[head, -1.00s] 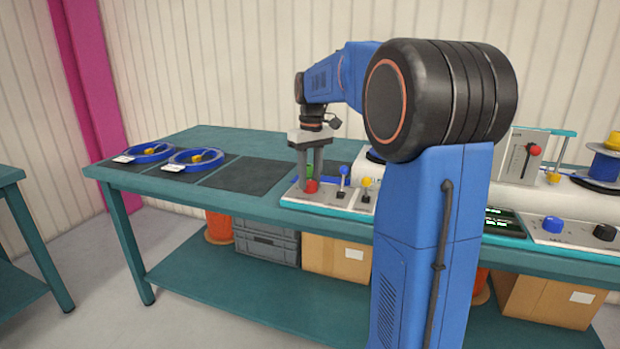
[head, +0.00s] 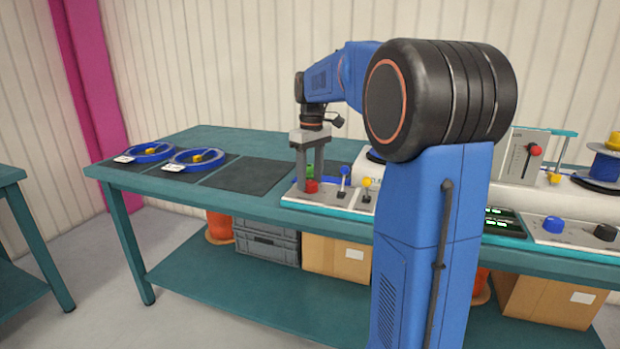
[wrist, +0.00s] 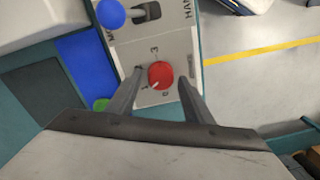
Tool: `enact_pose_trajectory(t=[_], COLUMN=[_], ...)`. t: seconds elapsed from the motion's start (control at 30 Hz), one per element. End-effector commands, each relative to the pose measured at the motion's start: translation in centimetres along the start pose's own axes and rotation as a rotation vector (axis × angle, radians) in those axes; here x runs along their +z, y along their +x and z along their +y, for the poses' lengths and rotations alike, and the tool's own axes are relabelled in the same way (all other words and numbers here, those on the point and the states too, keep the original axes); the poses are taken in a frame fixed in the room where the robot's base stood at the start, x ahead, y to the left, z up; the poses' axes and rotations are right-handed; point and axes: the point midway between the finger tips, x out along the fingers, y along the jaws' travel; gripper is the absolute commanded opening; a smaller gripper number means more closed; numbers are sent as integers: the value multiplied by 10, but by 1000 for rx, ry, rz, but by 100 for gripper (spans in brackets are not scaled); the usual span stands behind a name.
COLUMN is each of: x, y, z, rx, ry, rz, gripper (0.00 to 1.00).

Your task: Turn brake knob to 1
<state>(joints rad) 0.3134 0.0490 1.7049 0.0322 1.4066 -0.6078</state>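The red round knob (wrist: 160,75) sits on a light grey panel (wrist: 175,40) with a printed number scale; 3 and 1 are legible. Its white pointer mark faces the lower left in the wrist view, near the 1. No word "brake" is legible beside it. My gripper (wrist: 161,76) is open, with one finger on each side of the knob and small gaps visible. In the head view, my gripper (head: 309,187) points down at the panel's left end, and the red knob (head: 312,187) shows partly between the fingers.
Blue-knobbed (head: 344,171) and yellow-knobbed (head: 366,182) levers stand just right of the gripper. A green item (head: 309,170) shows behind the fingers. Two blue cable rings (head: 198,157) lie on dark mats to the left. An empty dark mat (head: 245,176) lies nearer the panel.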

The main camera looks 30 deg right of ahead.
Motion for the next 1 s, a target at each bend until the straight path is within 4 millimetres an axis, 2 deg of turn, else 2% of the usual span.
enact_pose_trajectory(t=[0.3, 0.47, 1.0], x=[0, 0, -1], y=[0, -11, -114], z=[0, 0, 1], rx=[-1, -1, 0], ry=[1, 1, 1], rz=[-2, -2, 0], gripper=[50, 50, 50])
